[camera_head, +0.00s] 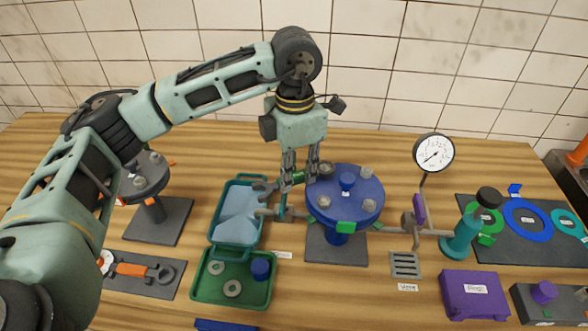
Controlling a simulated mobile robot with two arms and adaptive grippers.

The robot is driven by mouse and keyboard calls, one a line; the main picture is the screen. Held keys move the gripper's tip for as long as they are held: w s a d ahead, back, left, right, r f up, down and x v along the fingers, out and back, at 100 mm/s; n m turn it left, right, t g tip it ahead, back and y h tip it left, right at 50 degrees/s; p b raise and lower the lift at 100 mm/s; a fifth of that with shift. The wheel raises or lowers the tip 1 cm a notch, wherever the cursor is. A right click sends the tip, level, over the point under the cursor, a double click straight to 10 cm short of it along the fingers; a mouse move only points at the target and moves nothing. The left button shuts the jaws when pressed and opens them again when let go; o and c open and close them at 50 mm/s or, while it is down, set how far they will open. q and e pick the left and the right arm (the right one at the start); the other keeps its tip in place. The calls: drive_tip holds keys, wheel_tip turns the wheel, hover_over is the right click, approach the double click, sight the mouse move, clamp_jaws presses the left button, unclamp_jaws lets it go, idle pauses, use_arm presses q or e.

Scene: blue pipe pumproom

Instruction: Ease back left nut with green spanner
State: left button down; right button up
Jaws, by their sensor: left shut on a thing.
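The blue round flange (343,217) stands on a dark square base in the middle of the table. Several grey nuts sit around its top, and a blue knob (347,182) is at its centre. The back left nut (326,168) is right beside my gripper's fingers. My left gripper (297,184) points down at the flange's left edge, shut on the green spanner (298,177). The spanner is mostly hidden by the fingers; I cannot tell whether its head is around the nut. My right gripper is not in view.
A teal tray (216,236) and a green tray (198,287) with washers lie left of the flange. A pipe with a pressure gauge (434,153) and a teal valve (461,240) stands to the right. A purple box (474,294) is at front right. A tiled wall closes the back.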

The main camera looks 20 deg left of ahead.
use_arm(q)
drive_tip(key=shift+r, duration=0.35)
idle(0.3)
drive_tip(key=shift+r, duration=0.15)
drive_tip(key=shift+r+p, duration=0.8)
drive_tip(key=shift+r, duration=0.75)
